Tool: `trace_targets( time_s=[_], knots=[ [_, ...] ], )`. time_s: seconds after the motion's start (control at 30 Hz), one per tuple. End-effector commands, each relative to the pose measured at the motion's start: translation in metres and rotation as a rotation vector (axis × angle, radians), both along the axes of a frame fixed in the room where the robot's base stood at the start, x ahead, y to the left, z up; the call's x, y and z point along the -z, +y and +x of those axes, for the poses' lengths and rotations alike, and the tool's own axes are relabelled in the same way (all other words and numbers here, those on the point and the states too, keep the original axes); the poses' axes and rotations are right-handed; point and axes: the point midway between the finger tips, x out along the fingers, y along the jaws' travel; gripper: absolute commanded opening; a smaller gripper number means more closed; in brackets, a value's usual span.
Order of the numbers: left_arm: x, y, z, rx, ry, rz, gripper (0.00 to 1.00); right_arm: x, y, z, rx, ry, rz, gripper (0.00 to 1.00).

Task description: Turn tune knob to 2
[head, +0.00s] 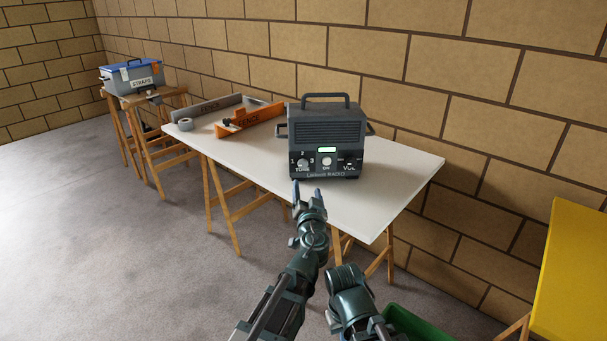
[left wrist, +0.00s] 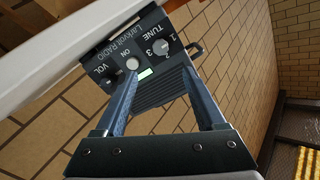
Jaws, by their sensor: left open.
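The dark grey radio (head: 327,132) stands upright on the white table, its front panel facing me. Its tune knob (head: 303,163) is at the panel's left, with marks 1, 2 and 3 around it. Which mark the knob points to is too small to tell. My left gripper (head: 307,190) is open and empty, in front of and a little below the knob, apart from it. In the left wrist view the tune knob (left wrist: 162,47) lies ahead, between the lines of the two fingers (left wrist: 160,76). My right gripper is not in view.
An ON button (head: 326,161) and a VOL knob (head: 349,162) sit to the right on the panel. A brick wall stands close behind. A yellow surface (head: 575,275) is at right.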

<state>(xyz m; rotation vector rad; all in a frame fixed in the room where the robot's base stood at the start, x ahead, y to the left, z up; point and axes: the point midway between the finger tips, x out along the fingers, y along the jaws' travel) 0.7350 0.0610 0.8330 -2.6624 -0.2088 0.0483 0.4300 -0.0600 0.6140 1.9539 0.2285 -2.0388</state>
Motion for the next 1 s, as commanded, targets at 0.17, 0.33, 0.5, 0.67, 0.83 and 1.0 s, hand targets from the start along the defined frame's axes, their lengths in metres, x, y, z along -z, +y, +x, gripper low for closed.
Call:
trace_targets(
  time_s=[0.17,0.33,0.5,0.67,0.83,1.0],
  knots=[
    [-0.001,0.001,0.005,-0.002,0.001,0.000,0.72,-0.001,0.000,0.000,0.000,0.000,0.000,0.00],
    [-0.001,0.003,0.021,-0.004,0.001,0.000,0.72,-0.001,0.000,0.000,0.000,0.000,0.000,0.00],
    [-0.001,0.007,0.048,-0.004,0.001,0.000,0.72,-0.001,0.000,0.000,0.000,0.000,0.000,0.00],
    [-0.001,0.013,0.081,-0.005,0.001,0.000,0.72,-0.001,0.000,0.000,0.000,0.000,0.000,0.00],
    [0.000,0.018,0.114,-0.005,0.002,0.000,0.72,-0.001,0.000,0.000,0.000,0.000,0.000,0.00],
    [0.000,0.022,0.134,-0.003,0.002,0.000,0.72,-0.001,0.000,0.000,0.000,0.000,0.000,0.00]
  ],
)
